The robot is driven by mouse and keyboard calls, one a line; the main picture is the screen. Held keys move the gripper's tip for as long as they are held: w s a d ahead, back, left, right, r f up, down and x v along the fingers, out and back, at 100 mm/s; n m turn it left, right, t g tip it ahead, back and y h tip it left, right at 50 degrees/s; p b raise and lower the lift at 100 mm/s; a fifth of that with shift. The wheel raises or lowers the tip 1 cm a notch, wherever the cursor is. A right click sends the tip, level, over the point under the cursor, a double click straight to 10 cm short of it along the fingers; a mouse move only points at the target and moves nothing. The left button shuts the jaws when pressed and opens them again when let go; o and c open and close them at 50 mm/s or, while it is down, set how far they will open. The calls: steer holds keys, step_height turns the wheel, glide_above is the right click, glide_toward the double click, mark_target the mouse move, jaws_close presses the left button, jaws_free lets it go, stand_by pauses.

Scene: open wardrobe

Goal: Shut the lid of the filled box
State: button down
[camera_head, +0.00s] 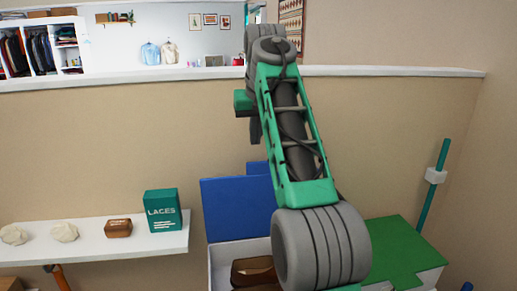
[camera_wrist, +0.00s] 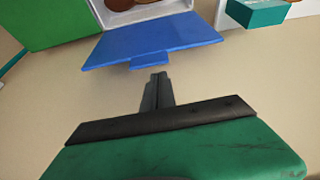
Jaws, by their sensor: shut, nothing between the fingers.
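The filled box (camera_head: 222,262) is white and holds brown shoes (camera_head: 253,271); its blue lid (camera_head: 237,208) stands open, raised at the back. In the wrist view the box (camera_wrist: 181,6) is at the top edge, with the lid (camera_wrist: 150,42) and its small tab in front. My gripper (camera_wrist: 158,77) is shut and empty, its fingertips just short of the lid's tab in the picture; I cannot tell whether they touch. In the head view my arm reaches over the box and hides its right part; the fingertips are not clear there.
A box with a green lid (camera_head: 395,246) stands to the right. A white shelf (camera_head: 90,246) on the left bears a teal LACES box (camera_head: 162,210), a brown item (camera_head: 118,228) and pale crumpled items (camera_head: 64,232). A beige wall (camera_head: 120,140) is behind.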

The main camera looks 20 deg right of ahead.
steer(key=w+d+f, duration=0.2)
steer(key=w+f, duration=0.2)
steer(key=f, duration=0.3)
steer(key=shift+w+d+f, duration=0.25)
steer(key=shift+w+f, duration=0.1)
steer(key=shift+d+f, duration=0.1)
steer(key=shift+f, duration=0.05)
